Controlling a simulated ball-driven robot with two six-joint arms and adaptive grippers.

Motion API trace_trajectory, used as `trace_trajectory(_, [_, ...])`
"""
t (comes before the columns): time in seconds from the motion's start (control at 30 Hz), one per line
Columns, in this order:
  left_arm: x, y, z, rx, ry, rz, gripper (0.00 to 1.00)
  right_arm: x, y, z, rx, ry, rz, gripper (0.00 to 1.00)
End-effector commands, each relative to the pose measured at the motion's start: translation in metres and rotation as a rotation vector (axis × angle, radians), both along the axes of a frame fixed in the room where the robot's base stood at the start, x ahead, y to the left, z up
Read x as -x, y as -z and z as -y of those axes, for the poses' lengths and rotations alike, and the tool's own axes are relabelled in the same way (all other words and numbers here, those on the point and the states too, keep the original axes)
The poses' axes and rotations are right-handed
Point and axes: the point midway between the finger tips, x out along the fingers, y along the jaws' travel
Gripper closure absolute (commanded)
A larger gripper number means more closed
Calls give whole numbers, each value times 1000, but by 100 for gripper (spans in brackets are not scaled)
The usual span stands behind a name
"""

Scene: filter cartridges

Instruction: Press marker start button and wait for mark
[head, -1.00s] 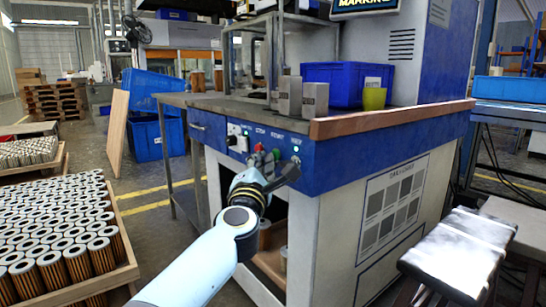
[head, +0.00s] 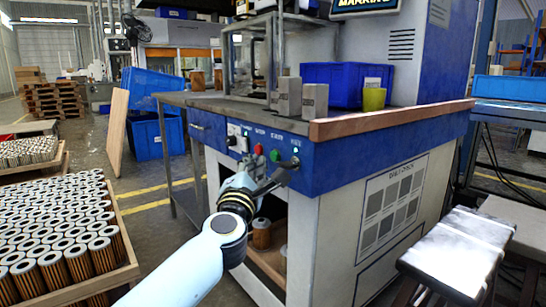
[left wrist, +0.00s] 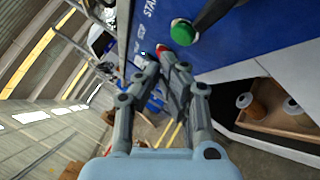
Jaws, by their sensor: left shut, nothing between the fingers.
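The blue front panel of the marking bench (head: 330,172) carries a row of controls. The green start button (head: 275,155) sits right of a red stop button (head: 258,149). My right gripper is not in view.
A blue bin (head: 333,84), grey blocks (head: 314,102) and a yellow-green cup (head: 374,98) stand on the bench top. Cartridges (head: 60,235) fill a crate at left. An open shelf (left wrist: 285,120) with cartridges is under the panel. A grey stool (head: 455,255) stands at right.

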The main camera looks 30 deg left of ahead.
Motion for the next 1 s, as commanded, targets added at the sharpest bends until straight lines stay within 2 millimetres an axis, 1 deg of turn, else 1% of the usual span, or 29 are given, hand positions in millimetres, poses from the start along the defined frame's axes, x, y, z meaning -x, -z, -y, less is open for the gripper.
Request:
trace_trajectory(0.2, [21, -1, -9, -2, 0, 0, 100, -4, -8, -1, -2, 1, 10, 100])
trace_trajectory(0.4, [36, -1, -15, -1, 0, 1, 100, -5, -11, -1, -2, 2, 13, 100])
trace_trajectory(0.53, [40, -1, -16, 0, 0, 0, 100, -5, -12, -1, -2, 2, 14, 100])
trace_trajectory(1.0, [39, 0, -16, 0, 0, 0, 100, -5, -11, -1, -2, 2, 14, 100])
